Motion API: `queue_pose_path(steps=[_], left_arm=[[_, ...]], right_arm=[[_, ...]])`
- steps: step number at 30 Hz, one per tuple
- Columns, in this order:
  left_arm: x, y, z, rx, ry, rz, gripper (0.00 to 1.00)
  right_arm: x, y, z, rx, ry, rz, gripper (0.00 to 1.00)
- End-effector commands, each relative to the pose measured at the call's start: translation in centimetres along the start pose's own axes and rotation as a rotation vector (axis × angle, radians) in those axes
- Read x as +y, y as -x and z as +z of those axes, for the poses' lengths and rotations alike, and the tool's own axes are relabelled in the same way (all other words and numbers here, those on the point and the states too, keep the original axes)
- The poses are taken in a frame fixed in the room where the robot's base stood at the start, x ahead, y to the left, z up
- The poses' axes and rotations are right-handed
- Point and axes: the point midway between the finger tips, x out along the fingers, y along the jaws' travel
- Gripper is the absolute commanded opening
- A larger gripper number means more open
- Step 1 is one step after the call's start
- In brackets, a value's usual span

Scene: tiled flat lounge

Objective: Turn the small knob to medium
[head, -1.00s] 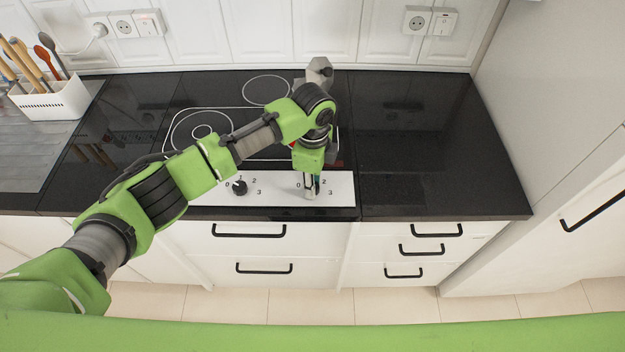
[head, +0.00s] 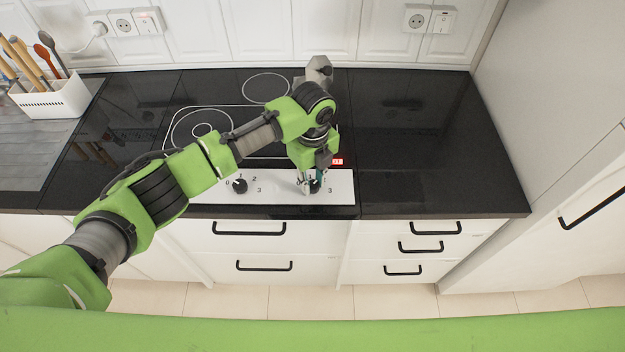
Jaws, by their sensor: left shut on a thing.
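The white control panel (head: 278,195) on the front of the black hob carries two knobs with numbers printed around them. The left knob (head: 239,186) is black and stands free, with 0, 1, 2 and 3 around it. My left gripper (head: 311,184) points down at the right end of the panel and is shut on the right knob, which is mostly hidden by the fingers. The numbers 0, 1 and 3 show around it, but its setting cannot be told. Which knob is the smaller cannot be judged. My right gripper is not in view.
A red lit display (head: 337,162) shows beside the gripper; its text is unclear. Ring-marked cooking zones (head: 266,88) lie behind. A white utensil holder (head: 52,98) stands at the left. The black counter (head: 420,140) right of the hob is clear.

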Motion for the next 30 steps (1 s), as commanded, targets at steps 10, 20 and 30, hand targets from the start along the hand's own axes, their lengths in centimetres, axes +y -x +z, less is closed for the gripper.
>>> queue_pose_path(steps=[10,20,30], left_arm=[[0.0,-0.1,-0.2,0.004,-0.013,0.0,0.0],[0.0,-0.1,-0.1,0.003,-0.012,0.0,0.38],[-0.1,1.1,0.0,0.0,-0.012,-0.003,0.38]], right_arm=[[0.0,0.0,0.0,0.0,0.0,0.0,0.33],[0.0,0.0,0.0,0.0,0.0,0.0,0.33],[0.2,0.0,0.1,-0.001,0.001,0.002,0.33]])
